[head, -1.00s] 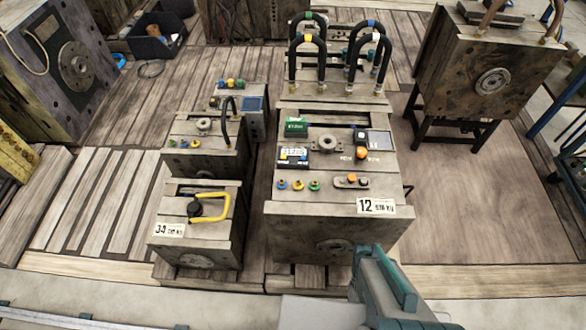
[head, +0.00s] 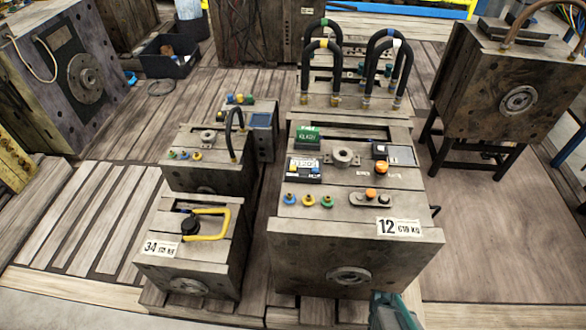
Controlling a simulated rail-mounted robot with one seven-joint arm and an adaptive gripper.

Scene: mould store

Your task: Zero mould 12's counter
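Mould 12 (head: 330,250) is a weathered block in the middle of the head view, with a "12" and weight plate (head: 400,227) on its top front edge. On its top sits a black box with a pale digit window (head: 303,168), which looks like the counter; its digits are too small to read. Behind the box is a green labelled block (head: 308,135). An orange knob (head: 381,167) and a small grey-black unit (head: 393,153) are to the right. My gripper (head: 393,312) shows only as a teal part at the bottom edge, in front of mould 12; its fingertips cannot be made out.
Mould 34 (head: 185,262), with a yellow handle (head: 213,225), stands close on the left, with another small mould behind it. Black hoses (head: 387,62) arch up behind mould 12's top. A mould on a black stand (head: 500,85) is at right. Wooden floor is clear between.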

